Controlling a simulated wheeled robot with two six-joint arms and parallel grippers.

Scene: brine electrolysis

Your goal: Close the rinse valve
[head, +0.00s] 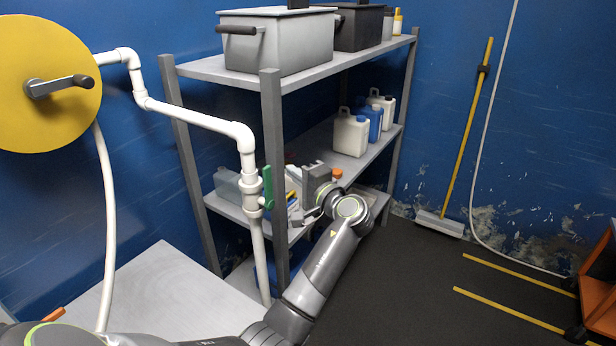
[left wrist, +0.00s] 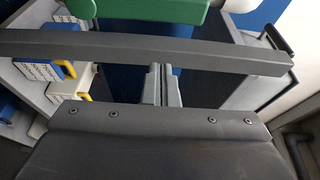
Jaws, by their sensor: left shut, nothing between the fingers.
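The rinse valve (head: 251,190) sits on the white vertical pipe beside the front post of the shelf. Its green lever (head: 267,187) stands roughly upright, along the pipe. My left gripper (head: 306,215) is just right of the valve and shut, with nothing between its fingers. In the left wrist view, the closed fingertips (left wrist: 163,72) point up the picture toward a grey bar, and the green lever (left wrist: 150,12) lies beyond it at the top edge. The fingers appear apart from the lever. My right gripper is not in view.
The grey shelf post (head: 273,150) stands close to the valve and my left gripper. The shelf holds a grey bin (head: 278,45) and several bottles. A yellow disc with a crank (head: 40,75) is at the left. The floor at right is mostly clear.

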